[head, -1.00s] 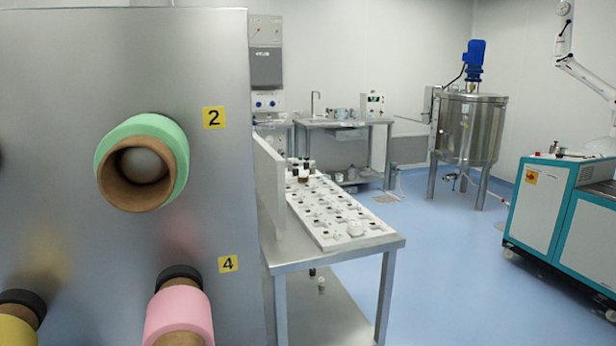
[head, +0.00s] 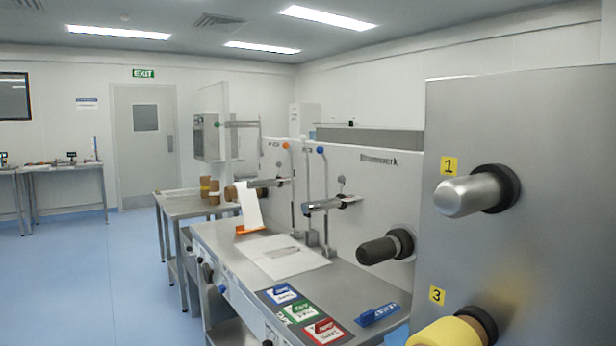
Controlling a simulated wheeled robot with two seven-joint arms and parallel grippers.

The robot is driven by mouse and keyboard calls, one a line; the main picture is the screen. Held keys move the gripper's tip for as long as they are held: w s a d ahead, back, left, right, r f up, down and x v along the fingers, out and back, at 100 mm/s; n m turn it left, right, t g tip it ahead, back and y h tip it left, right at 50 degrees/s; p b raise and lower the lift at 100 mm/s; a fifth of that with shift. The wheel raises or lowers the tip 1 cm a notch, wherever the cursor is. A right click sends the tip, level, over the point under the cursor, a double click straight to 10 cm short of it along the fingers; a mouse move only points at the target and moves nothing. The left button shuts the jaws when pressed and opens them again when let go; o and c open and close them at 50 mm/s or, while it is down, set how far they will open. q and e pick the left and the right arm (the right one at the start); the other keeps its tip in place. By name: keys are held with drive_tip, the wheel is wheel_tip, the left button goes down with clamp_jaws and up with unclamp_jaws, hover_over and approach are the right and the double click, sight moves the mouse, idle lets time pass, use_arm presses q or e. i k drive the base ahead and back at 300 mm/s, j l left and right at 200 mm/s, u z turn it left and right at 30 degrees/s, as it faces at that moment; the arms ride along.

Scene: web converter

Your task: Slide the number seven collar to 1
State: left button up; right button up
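The metal panel (head: 550,190) stands at the right of the head view. A yellow label with number 1 (head: 449,166) is on it, beside a bare silver spindle (head: 468,195) with a black collar (head: 496,188) at its base. Below, the label 3 (head: 437,295) sits by a spindle that carries a yellow roll (head: 449,332), cut off by the lower edge. I see no collar marked seven. Neither of my grippers is in view.
A converter bench (head: 350,290) with a dark roller (head: 386,247) and blue, green and red cards stands left of the panel. Behind it is a table (head: 190,208) with brown cores. Blue floor (head: 80,270) is clear at the left.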

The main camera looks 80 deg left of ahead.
sight(341, 179)
drive_tip(key=u, duration=2.45)
drive_tip(key=i+j+z, duration=0.1)
drive_tip(key=i+j, duration=0.15)
drive_tip(key=i+j+z, duration=0.1)
drive_tip(key=i+j, duration=0.15)
drive_tip(key=j, duration=0.15)
drive_tip(key=i+j+z, duration=0.1)
drive_tip(key=i+j, duration=0.15)
drive_tip(key=i+j+z, duration=0.1)
drive_tip(key=j, duration=0.4)
drive_tip(key=i+j+z, duration=0.1)
drive_tip(key=i+j, duration=0.2)
drive_tip(key=j, duration=0.1)
